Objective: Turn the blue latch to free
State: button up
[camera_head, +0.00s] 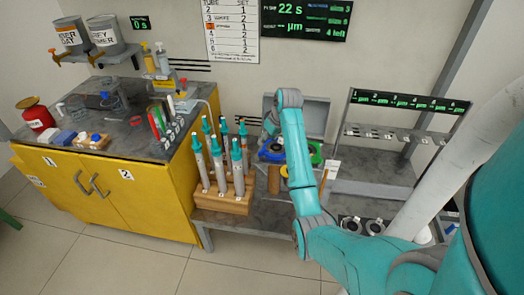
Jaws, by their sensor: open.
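A round device with a blue part (271,152) and a green ring (314,152) sits on the low bench in front of an open grey case. I cannot make out which blue piece is the latch, or its position. My teal arm reaches up in front of the bench and covers part of the device. My gripper (270,128) is small and partly hidden beyond the arm, just above the blue part. It is open, and I see nothing held in it. I cannot tell whether it touches the device.
A wooden rack (225,198) of several teal-capped tubes stands left of the device. A yellow cabinet (110,195) with a cluttered dark top is farther left. A grey stand (385,150) with a lit display is at the right. Floor in front is clear.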

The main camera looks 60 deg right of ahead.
aim_at(261, 151)
jog(key=x, duration=0.9)
jog(key=shift+f, duration=0.35)
jog(key=shift+c, duration=0.2)
grip_shut()
